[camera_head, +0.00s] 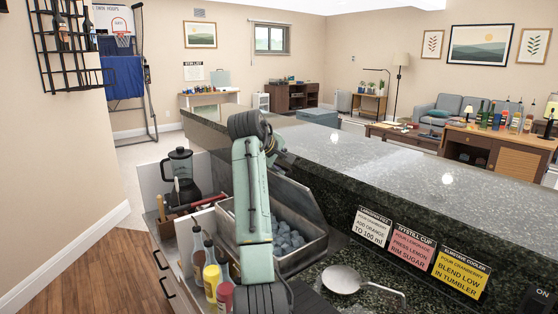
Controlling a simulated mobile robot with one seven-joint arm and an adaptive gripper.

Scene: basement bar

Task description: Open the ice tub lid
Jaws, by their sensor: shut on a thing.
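The ice tub (313,246) is a metal bin set in the counter on the near side of the bar. Several grey-blue ice pieces show inside it, so its top is at least partly uncovered. Its lid (303,204) is a grey panel, tilted up along the tub's right side, near the dark stone bar front. My gripper (285,160) is at the lid's upper far end, shut on the lid.
Left of the tub stand a blender (181,172) and several bottles (211,277). A metal scoop or pan (343,279) lies to the right, below three recipe cards (411,245). The raised stone bar top (400,168) beyond the lid is mostly clear.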

